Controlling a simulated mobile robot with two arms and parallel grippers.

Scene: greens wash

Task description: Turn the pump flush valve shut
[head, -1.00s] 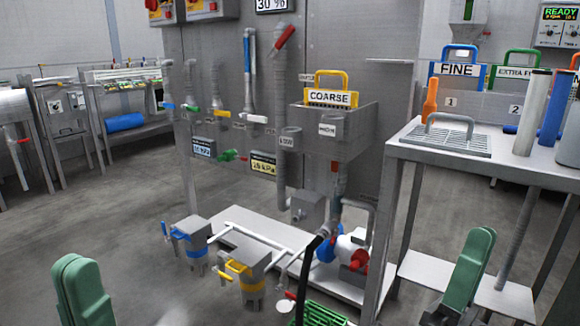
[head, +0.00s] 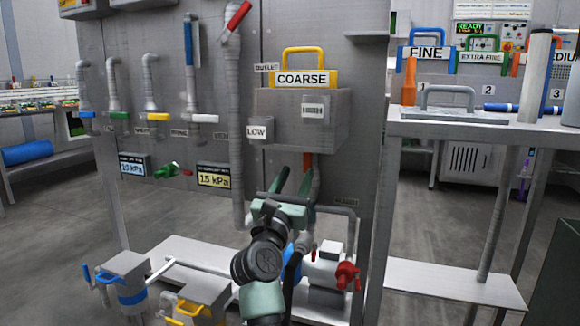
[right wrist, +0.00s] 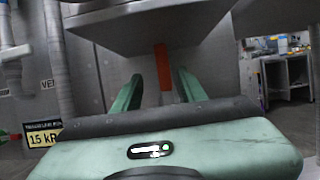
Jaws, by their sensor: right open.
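An orange-red lever (head: 307,162) points straight down beneath the grey box of the COARSE station; in the right wrist view the lever (right wrist: 161,66) shows ahead, between the fingers. No label I can read names it as the pump flush valve. My right gripper (head: 293,181) is open, with its green fingers pointing up toward the lever. The white and blue pump (head: 327,268) with a red handle (head: 347,275) stands below. My left gripper is out of view.
The grey COARSE box (head: 330,128) overhangs the right gripper. A vertical grey pipe (head: 236,130) stands to its left. Blue (head: 128,285) and yellow (head: 195,300) canisters sit lower left.

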